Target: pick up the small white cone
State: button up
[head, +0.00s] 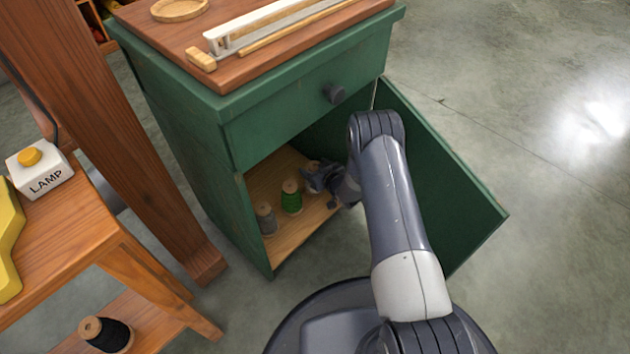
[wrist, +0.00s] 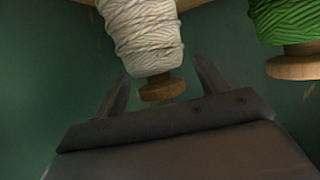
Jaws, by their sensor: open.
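The small white cone (wrist: 143,35) shows at the top of the wrist view, wound with off-white yarn on a wooden core. Its wooden end (wrist: 162,88) appears between my two fingers, with a gap on each side. My gripper (wrist: 164,70) is open and holds nothing; how deep the cone sits between the fingers is hard to tell. In the head view my gripper (head: 322,178) is inside the green cabinet (head: 185,130), just right of the green cone (head: 291,198). There my gripper largely hides the white cone.
The green cone also shows at right in the wrist view (wrist: 287,22). A grey cone (head: 265,219) stands left of it on the cabinet floor (head: 287,236). The open cabinet door (head: 440,185) is close right of my arm. The closed drawer (head: 290,115) is above.

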jog(key=shift+c, duration=0.4)
jog(key=c, duration=1.3)
